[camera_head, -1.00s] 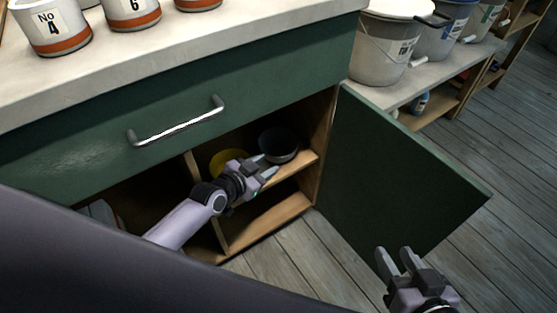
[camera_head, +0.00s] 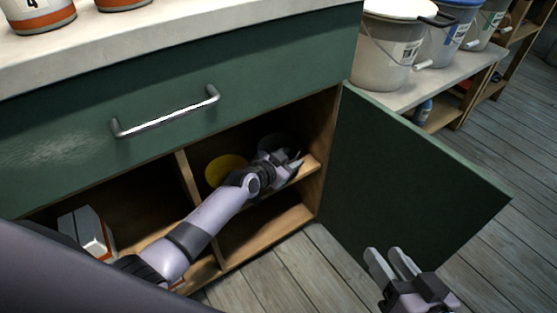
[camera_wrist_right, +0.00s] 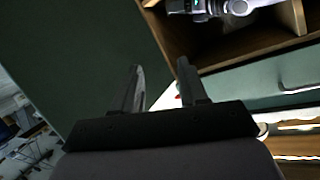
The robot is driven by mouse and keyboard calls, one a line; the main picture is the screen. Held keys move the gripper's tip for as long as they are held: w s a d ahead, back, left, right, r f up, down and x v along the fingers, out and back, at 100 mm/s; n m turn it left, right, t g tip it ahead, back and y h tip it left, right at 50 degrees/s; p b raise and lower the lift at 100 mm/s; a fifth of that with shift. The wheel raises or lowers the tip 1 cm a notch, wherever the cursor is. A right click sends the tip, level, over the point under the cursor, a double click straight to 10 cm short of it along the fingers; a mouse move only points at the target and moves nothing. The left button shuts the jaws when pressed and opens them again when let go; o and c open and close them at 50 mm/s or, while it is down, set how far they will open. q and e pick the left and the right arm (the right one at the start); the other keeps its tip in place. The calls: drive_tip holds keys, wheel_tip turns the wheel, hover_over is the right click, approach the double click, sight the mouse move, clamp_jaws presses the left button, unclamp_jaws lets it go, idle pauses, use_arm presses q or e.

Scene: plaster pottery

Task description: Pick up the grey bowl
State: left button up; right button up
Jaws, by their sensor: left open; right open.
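The grey bowl (camera_head: 276,141) is on the upper shelf in the right half of the open cabinet. It is dark and mostly hidden behind my left gripper (camera_head: 293,160). My left gripper is open and reaches into the cabinet at the bowl's front. I cannot tell whether the bowl's wall is between its fingers or whether they touch it. My right gripper (camera_head: 388,262) is open and empty in front of the open door. In the right wrist view its two fingers (camera_wrist_right: 160,70) stand apart with nothing between them.
A yellow dish (camera_head: 222,169) is left of the grey bowl on the shelf. The green door (camera_head: 415,185) stands open to the right. The drawer handle (camera_head: 168,112) sticks out above. A white and red box (camera_head: 88,232) is in the left compartment.

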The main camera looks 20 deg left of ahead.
use_arm(q)
drive_tip(key=shift+b+x, duration=0.45)
drive_tip(key=shift+x, duration=0.55)
clamp_jaws()
drive_tip(key=shift+a, duration=0.1)
